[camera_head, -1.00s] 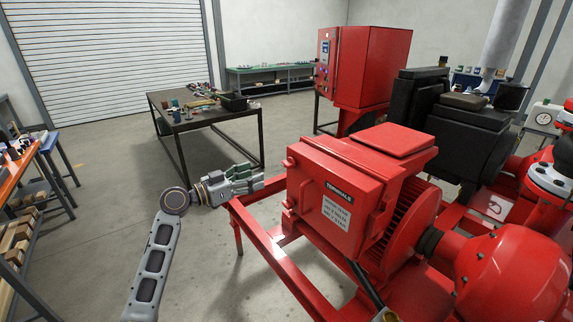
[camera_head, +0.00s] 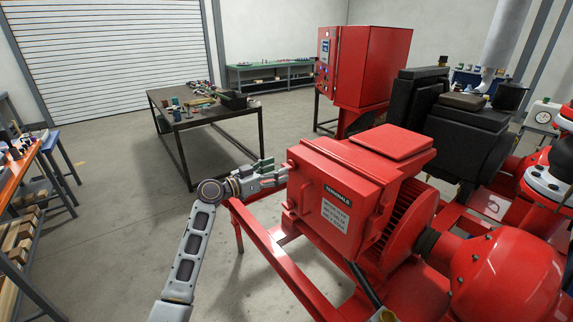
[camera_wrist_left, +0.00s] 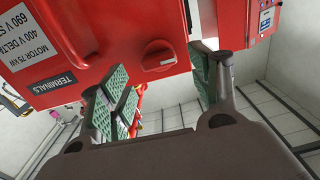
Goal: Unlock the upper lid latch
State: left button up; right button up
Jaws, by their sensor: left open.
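The red terminal box (camera_head: 315,220) has a lid labelled TERMINALS. In the left wrist view, the box (camera_wrist_left: 100,20) is upside down, with a red round latch knob (camera_wrist_left: 158,57) with a raised bar near the lid's edge. My left gripper (camera_head: 276,174) is at the upper left side of the box, close to it. In the wrist view, my left gripper (camera_wrist_left: 162,80) is open, its green pads on either side of the knob in the picture. Nothing is between the pads, and I cannot tell whether they touch the knob. In the head view, the gripper hides the upper latch area.
The red skid frame (camera_head: 268,250) runs below the box and my left arm. A dark workbench (camera_head: 205,118) with loose tools stands behind. A red cabinet (camera_head: 370,65) stands at the back. The floor left of the skid is clear.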

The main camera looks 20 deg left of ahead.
aim_at(286, 165)
pick_arm(q)
jog(key=x, duration=0.3)
jog(key=shift+p, duration=0.35)
jog(key=shift+x, duration=0.9)
jog(key=c, duration=1)
